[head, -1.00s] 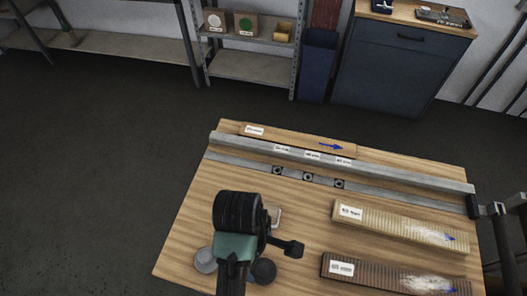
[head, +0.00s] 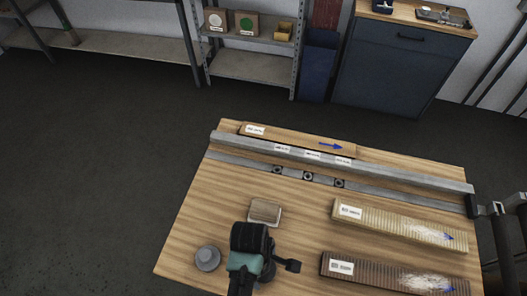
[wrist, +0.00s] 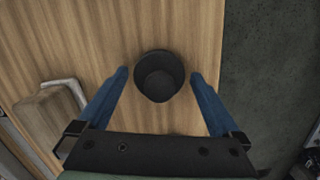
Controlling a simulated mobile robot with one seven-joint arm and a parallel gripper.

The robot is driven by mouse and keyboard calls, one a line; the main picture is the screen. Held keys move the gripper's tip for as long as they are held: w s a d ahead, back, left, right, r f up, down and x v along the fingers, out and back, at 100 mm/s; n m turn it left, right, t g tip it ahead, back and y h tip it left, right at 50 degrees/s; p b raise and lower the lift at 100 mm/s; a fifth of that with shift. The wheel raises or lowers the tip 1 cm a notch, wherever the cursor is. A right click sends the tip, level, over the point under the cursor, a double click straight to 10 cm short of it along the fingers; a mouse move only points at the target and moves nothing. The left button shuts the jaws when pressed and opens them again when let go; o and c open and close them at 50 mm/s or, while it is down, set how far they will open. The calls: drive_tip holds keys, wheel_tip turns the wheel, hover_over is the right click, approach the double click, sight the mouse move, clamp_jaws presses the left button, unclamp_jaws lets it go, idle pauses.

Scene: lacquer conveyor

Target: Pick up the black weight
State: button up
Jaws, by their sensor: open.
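The black weight (wrist: 160,75) is a round, dark, stepped cylinder on the wooden table. In the wrist view it stands upright between the two blue fingers of my gripper (wrist: 159,80). The fingers are spread, with a gap on both sides of the weight.
A wooden block with a metal frame (head: 265,211) lies behind my gripper. Two ribbed bars, one pale (head: 395,225) and one dark brown (head: 390,275), lie to the right. Metal rails (head: 400,179) cross the back.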

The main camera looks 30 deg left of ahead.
clamp_jaws()
idle(0.5)
drive_tip(key=shift+r, duration=0.15)
